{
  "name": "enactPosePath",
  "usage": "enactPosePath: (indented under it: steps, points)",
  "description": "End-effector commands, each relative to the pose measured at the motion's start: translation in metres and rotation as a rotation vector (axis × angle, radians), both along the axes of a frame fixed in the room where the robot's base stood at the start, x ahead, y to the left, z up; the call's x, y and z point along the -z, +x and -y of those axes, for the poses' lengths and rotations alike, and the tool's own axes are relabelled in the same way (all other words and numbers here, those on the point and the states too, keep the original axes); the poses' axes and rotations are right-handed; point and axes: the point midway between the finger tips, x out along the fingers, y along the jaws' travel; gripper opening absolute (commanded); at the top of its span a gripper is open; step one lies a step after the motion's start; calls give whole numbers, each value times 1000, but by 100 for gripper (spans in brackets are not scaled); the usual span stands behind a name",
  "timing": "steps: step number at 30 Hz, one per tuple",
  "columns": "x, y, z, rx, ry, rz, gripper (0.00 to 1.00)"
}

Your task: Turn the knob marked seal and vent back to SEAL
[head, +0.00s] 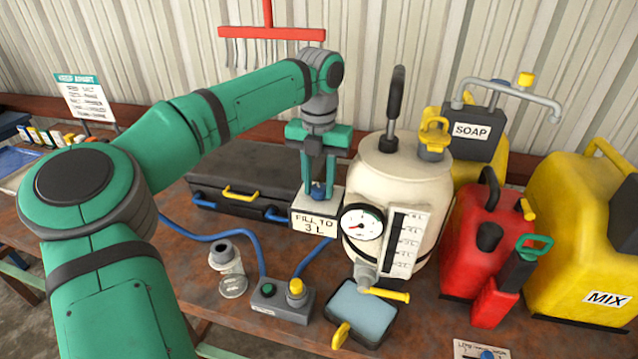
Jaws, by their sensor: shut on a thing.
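My gripper (318,188) points straight down, left of the cream tank (392,190), and is shut on a small blue knob (318,193). The knob sits on top of a pale block (331,203) behind the sign that reads FILL TO 3 L (315,224). The fingers cover much of the knob. I see no seal or vent marking, and cannot tell which way the knob points. A yellow cap or handle (434,132) stands on the tank's right shoulder.
A pressure gauge (362,222) and level scale (404,242) face forward on the tank. Red and yellow jugs (487,255) crowd the right.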

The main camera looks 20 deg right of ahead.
Motion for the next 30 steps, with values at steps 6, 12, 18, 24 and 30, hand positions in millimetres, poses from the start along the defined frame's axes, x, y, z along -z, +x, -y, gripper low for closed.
enactPosePath:
  steps: [6,12,18,24,30]
  points:
    - [-1,1,1,-57,-3,5,8]
    - [-1,1,1,-72,-3,5,8]
    - [-1,1,1,-72,-3,5,8]
    - [-1,1,1,-71,-2,5,49]
    - [-1,1,1,-70,-2,2,49]
